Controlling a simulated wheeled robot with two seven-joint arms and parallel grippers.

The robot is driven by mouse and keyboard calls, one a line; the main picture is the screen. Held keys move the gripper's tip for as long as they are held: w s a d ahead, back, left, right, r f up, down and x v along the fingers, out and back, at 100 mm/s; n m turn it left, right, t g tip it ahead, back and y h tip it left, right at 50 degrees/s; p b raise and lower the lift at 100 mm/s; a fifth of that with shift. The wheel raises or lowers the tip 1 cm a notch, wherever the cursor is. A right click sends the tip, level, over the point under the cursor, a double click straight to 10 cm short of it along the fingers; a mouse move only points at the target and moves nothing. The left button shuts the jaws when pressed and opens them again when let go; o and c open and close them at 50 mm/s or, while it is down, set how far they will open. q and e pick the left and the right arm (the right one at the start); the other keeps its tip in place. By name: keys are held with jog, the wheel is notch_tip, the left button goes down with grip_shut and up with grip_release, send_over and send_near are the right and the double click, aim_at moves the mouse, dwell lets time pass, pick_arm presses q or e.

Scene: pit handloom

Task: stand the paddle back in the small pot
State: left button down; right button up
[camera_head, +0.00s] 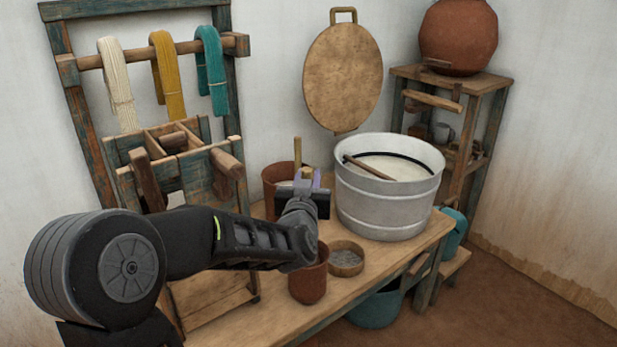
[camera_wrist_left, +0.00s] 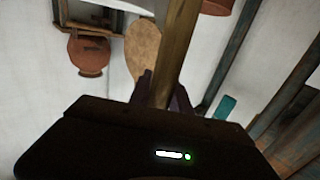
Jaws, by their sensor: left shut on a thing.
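My left gripper (camera_head: 307,184) is shut on the paddle, whose wooden end (camera_head: 307,173) shows just above the jaws. In the left wrist view the paddle (camera_wrist_left: 176,50) runs as a long wooden bar from between the jaws (camera_wrist_left: 163,95) to the picture's top edge. Its far end is out of that view, and my gripper hides its lower part in the head view. A small reddish-brown pot (camera_head: 308,288) stands on the bench below my wrist, its rim partly covered by my arm. My right gripper is not in view.
A larger terracotta pot (camera_head: 270,183) stands behind my gripper, with an upright stick (camera_head: 297,150) at it. A metal tub (camera_head: 385,205) with a stick across it stands to the right. A shallow bowl (camera_head: 346,262) sits beside the small pot. The bench (camera_head: 262,315) is clear at front left.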

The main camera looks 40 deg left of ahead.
pick_arm(q)
jog(key=shift+f, duration=0.35)
jog(key=c, duration=1.1)
grip_release()
jog(key=v, duration=0.7)
jog(key=shift+s+d+p, duration=0.2)
jog(key=shift+s+p, duration=0.1)
jog(key=shift+s, duration=0.05)
